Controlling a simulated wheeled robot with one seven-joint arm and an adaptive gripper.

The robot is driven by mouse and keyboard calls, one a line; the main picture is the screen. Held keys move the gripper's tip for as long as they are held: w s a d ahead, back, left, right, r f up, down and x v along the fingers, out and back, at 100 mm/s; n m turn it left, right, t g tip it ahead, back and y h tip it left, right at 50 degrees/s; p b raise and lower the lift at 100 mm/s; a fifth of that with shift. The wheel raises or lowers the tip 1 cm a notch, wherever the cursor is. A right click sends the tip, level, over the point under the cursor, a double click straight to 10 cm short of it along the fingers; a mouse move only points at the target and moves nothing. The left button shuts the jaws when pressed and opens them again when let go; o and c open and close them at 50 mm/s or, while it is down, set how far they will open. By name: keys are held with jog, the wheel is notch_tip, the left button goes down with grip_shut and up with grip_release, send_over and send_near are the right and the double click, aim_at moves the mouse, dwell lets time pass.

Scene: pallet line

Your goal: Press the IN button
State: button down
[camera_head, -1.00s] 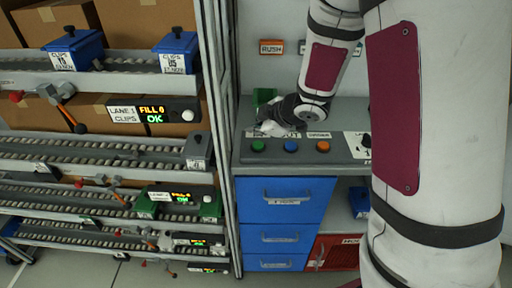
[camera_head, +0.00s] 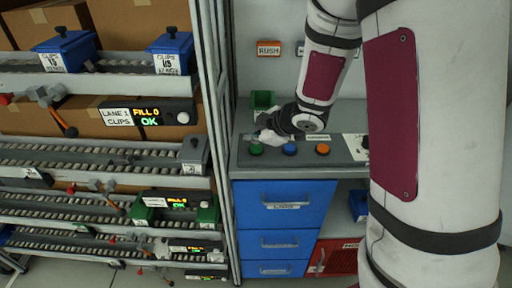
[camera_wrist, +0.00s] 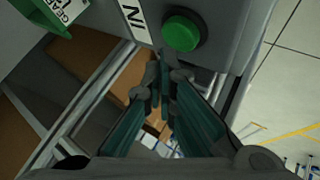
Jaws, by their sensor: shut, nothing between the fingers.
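The green button (camera_wrist: 181,33) is round and domed, on a grey panel, with a white IN label (camera_wrist: 133,20) beside it in the wrist view. In the head view the same green button (camera_head: 256,149) is the leftmost of three on the counter panel. My gripper (camera_wrist: 165,72) is shut and empty. In the head view my gripper (camera_head: 265,137) is just behind the button, and the labels there are partly covered.
A blue button (camera_head: 290,148) and an orange button (camera_head: 323,149) sit to the right on the panel. A green bin (camera_head: 264,101) stands behind my gripper. The roller rack (camera_head: 100,150) with blue bins is on the left. Blue drawers (camera_head: 283,204) are below the counter.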

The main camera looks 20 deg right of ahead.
aim_at(254, 149)
jog(key=shift+f, duration=0.2)
dwell(0.6)
jog(key=shift+f+b, duration=0.25)
jog(key=shift+b, duration=0.05)
jog(key=shift+f+b, duration=0.35)
jog(key=shift+f, duration=0.1)
dwell(0.7)
jog(key=shift+r, duration=0.1)
jog(key=shift+r+p, duration=0.85)
jog(key=shift+p, duration=0.1)
notch_tip(254, 149, up, 5)
jog(key=p, duration=0.5)
jog(key=shift+s, duration=0.1)
dwell(0.8)
